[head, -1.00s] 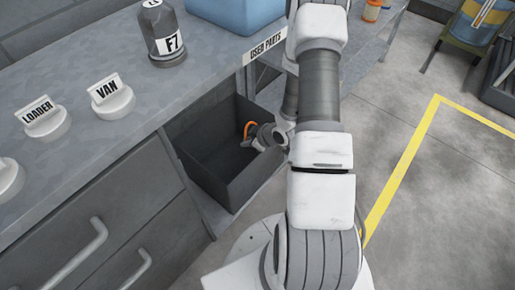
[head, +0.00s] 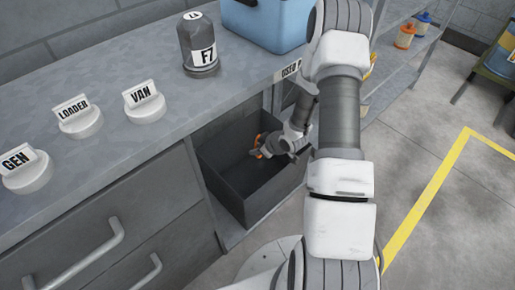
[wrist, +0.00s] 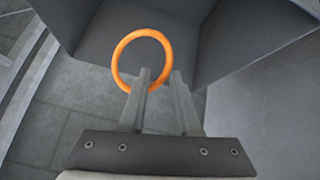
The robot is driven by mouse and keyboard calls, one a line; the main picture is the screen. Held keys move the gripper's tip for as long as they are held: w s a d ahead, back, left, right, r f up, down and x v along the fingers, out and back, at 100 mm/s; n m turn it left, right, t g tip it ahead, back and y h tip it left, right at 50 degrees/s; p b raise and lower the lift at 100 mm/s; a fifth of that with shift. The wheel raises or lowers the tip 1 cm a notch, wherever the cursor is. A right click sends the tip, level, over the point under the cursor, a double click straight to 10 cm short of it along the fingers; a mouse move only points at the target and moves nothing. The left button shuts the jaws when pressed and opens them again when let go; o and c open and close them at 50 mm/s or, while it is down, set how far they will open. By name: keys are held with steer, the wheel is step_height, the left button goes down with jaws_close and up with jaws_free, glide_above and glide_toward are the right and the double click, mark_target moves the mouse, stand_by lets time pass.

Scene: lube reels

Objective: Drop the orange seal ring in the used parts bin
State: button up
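The used parts bin is a dark grey open box (head: 245,208) under the bench edge, below a "USED PARTS" label partly hidden by my arm. My gripper (head: 258,148) is inside the bin's opening. In the head view the ring (head: 259,139) is a small orange patch at my gripper.
The grey bench top (head: 120,60) carries the white GEN (head: 28,175), LOADER (head: 82,124) and VAN (head: 146,106) caps, the dark F7 bottle (head: 198,50) and a blue box (head: 262,25). Drawers stand left of the bin. A shelf with small bottles (head: 405,38) is at the back right.

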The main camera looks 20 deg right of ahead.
steer(key=shift+o, duration=0.6)
steer(key=shift+s+d+r, duration=0.1)
steer(key=shift+r, duration=0.1)
steer(key=p+v, duration=0.6)
steer(key=v, duration=1.1)
